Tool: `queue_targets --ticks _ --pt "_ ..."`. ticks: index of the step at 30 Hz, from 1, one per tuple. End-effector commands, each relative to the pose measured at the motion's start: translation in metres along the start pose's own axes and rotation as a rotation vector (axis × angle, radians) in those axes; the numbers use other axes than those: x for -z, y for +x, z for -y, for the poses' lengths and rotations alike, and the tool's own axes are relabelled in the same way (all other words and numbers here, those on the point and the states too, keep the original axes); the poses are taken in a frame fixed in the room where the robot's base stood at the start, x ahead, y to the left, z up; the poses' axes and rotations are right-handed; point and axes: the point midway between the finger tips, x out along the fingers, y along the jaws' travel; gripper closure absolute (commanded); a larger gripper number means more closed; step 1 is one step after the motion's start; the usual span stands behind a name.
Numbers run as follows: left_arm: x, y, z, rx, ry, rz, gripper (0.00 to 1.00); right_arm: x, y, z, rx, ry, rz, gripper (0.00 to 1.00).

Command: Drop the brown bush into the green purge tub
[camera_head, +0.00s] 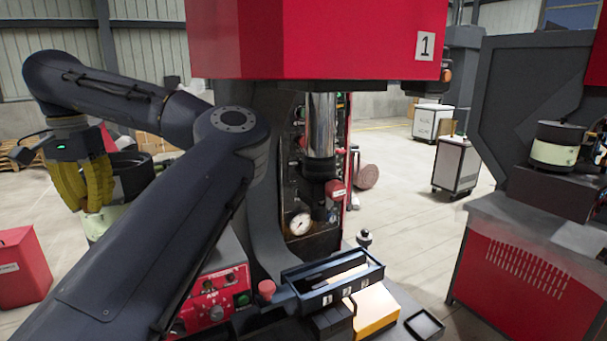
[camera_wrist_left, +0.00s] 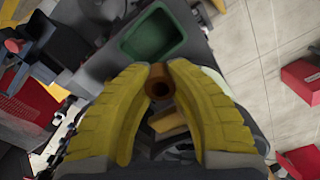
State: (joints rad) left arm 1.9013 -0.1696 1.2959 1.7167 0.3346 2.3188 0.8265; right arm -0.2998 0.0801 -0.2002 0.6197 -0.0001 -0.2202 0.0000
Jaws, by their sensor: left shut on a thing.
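My left gripper (camera_head: 88,182) has yellow fingers and hangs at the left, in front of a dark round bowl, in the head view. In the left wrist view its fingertips (camera_wrist_left: 160,82) are shut on the brown bush (camera_wrist_left: 160,90), a short tube with its open end facing the camera. The green purge tub (camera_wrist_left: 153,38) shows in the left wrist view just beyond the fingertips, and its visible floor is empty. The bush and tub cannot be made out in the head view. My right gripper is not in view.
The dark bowl (camera_head: 131,172) stands beside my left gripper. A red press (camera_head: 315,40) marked 1 fills the middle, with a black numbered tray (camera_head: 335,287) at its front. A red bin (camera_head: 22,266) stands on the floor at far left. My left arm crosses the foreground.

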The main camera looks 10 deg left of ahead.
Motion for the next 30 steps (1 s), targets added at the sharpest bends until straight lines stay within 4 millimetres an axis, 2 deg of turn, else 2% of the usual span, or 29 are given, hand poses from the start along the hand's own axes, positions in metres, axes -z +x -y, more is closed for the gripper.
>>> queue_targets --ticks 15,30 --pt "-0.001 0.045 0.0 0.0 -0.001 0.002 1.0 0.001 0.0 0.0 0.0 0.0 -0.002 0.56" --pt "-0.001 0.053 0.0 0.0 -0.001 0.001 1.0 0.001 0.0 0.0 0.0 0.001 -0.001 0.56"
